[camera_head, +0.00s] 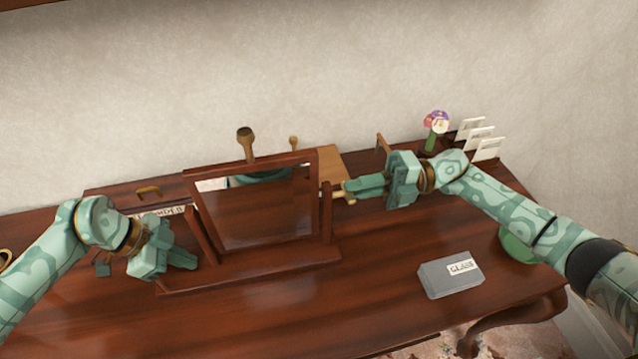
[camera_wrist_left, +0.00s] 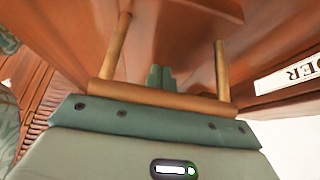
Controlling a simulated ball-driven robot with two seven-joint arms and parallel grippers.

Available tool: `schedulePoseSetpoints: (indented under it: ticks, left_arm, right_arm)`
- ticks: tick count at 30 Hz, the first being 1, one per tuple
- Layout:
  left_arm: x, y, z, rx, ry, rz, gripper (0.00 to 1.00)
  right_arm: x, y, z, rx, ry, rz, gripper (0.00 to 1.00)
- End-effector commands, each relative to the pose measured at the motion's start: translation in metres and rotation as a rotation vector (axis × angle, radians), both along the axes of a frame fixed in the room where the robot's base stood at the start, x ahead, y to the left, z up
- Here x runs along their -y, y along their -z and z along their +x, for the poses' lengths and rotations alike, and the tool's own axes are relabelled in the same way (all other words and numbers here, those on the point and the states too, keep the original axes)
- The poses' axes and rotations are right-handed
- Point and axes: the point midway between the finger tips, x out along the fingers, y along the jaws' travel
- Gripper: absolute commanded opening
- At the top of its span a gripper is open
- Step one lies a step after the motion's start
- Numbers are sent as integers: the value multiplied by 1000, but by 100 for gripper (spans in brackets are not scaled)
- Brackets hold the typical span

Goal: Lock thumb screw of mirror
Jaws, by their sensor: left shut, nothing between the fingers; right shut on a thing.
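The mirror (camera_head: 255,215) is a dark wood framed panel on a stand (camera_head: 265,272), standing on the desk and tilted between two posts. The thumb screw (camera_head: 339,190) is a small pale knob at the right post (camera_head: 326,212). My right gripper (camera_head: 352,188) is shut on it from the right, and its fingers partly hide it. My left gripper (camera_head: 190,260) is shut and empty, low beside the left post (camera_head: 203,232). Its closed fingers (camera_wrist_left: 160,77) show in the left wrist view in front of brown wood. Any screw on the left post cannot be made out.
A grey box labelled GLASS (camera_head: 450,276) lies on the desk (camera_head: 350,300) at front right. Flowers (camera_head: 435,125) and white cards (camera_head: 478,140) stand at the back right. A turned wooden piece (camera_head: 246,143) rises behind the mirror. The front middle desk is clear.

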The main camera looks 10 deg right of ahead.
Motion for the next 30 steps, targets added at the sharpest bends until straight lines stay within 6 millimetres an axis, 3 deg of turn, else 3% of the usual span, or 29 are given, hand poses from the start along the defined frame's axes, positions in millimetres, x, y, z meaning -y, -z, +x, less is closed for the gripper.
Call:
schedulePoseSetpoints:
  ticks: [12,13,15,25,30]
  left_arm:
    - [1,2,-1,-3,2,0,0]
    - [1,2,-1,-3,2,0,0]
    - [1,1,-1,-3,2,0,0]
    - [1,1,-1,-3,2,0,0]
    - [1,1,-1,-3,2,0,0]
  right_arm:
    - [0,1,0,-10,1,0,0]
    - [0,1,0,-10,1,0,16]
    - [0,1,0,-9,1,0,33]
    - [4,1,0,-9,1,-1,33]
    - [31,1,0,-10,3,-4,33]
